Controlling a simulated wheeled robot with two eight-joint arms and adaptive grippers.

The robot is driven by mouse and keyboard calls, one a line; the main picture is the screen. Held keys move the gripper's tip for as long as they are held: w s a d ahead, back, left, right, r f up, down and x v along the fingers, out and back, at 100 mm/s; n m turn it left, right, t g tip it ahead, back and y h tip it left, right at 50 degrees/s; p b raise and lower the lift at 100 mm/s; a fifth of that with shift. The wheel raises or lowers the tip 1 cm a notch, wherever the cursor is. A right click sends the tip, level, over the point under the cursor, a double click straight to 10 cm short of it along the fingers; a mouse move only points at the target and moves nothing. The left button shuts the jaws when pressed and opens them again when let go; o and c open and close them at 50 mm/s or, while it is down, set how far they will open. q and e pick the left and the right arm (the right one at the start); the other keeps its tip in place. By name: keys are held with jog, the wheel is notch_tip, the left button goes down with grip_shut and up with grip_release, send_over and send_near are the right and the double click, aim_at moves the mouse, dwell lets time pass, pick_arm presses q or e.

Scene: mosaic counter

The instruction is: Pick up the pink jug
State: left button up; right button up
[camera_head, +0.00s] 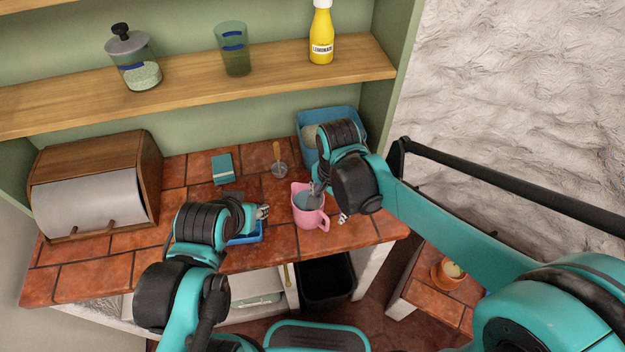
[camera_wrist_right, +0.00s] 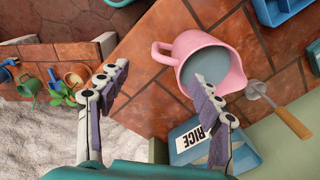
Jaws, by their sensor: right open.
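The pink jug (camera_head: 308,219) stands upright on the red tiled counter, near its front right part. Its handle faces right in the head view. In the right wrist view the jug (camera_wrist_right: 236,76) shows its grey inside, with the handle (camera_wrist_right: 156,52) at left. My right gripper (camera_head: 329,203) is open above the jug's handle side. In the wrist view the right gripper (camera_wrist_right: 160,75) has one finger overlapping the jug's mouth and the other left of the handle; contact cannot be told. My left gripper (camera_head: 263,212) is left of the jug, its jaws too small to judge.
A blue tray (camera_head: 246,239) lies by my left gripper. A metal utensil (camera_head: 278,160), a teal box (camera_head: 222,168) and a wooden bread box (camera_head: 150,155) stand farther back or left.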

aim_at(323, 226)
jog(key=shift+m+g, duration=0.3)
jog(key=shift+m, duration=0.1)
jog(key=f, duration=0.1)
jog(key=a+f+b, duration=0.1)
jog(key=w+f+b, duration=0.1)
jog(key=shift+w+a+f, duration=0.1)
jog(key=shift+a+f, duration=0.1)
jog(key=shift+f, duration=0.15)
jog(key=f, duration=0.2)
jog(key=f+b, duration=0.1)
jog(key=f, duration=0.1)
jog(key=s+f+b, duration=0.1)
jog(key=f, duration=0.1)
jog(key=shift+f, duration=0.2)
pick_arm(q)
jog(key=f, duration=0.2)
jog(key=w+f, duration=0.1)
jog(key=f, duration=0.1)
jog(key=shift+d, duration=0.1)
pick_arm(e)
jog(key=shift+r, duration=0.1)
grip_shut()
